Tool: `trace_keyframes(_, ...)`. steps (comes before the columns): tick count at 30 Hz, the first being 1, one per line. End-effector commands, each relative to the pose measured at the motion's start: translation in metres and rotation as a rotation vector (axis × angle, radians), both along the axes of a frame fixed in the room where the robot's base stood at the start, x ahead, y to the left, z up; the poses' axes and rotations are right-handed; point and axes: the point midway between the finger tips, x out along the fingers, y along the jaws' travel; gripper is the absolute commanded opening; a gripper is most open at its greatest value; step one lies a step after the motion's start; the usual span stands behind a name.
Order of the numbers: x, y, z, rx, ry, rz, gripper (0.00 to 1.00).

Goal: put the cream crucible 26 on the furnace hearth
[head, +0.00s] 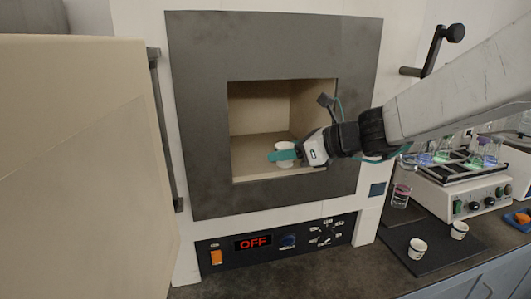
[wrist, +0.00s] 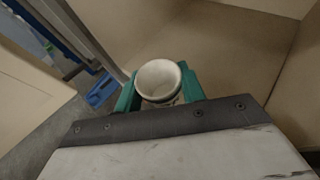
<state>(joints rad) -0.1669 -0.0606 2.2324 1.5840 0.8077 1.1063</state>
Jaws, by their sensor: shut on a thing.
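A cream crucible (head: 285,147) is inside the furnace opening, held by my gripper (head: 284,156). In the wrist view the crucible (wrist: 158,80) stands upright between the two teal fingers of my gripper (wrist: 160,92), its open mouth facing the camera. Any number on it cannot be read. The beige furnace hearth (head: 258,162) is below and around it, and the hearth (wrist: 205,50) also shows in the wrist view. Whether the crucible's base touches the hearth cannot be told.
The furnace door (head: 75,170) stands open at the left. The grey furnace frame (head: 200,120) surrounds the opening closely. The panel display (head: 253,242) reads OFF. Two other crucibles (head: 418,248) (head: 459,229) stand on a dark mat at the right, near a shaker (head: 465,190) carrying flasks.

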Motion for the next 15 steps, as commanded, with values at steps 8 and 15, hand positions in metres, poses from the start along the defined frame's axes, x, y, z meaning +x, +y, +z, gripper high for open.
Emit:
trace_keyframes(8, 0.01, 0.021, 0.0, 0.0, 0.0, 0.003, 0.17)
trace_keyframes(15, 0.025, 0.047, -0.009, 0.0, 0.004, 0.002, 0.17)
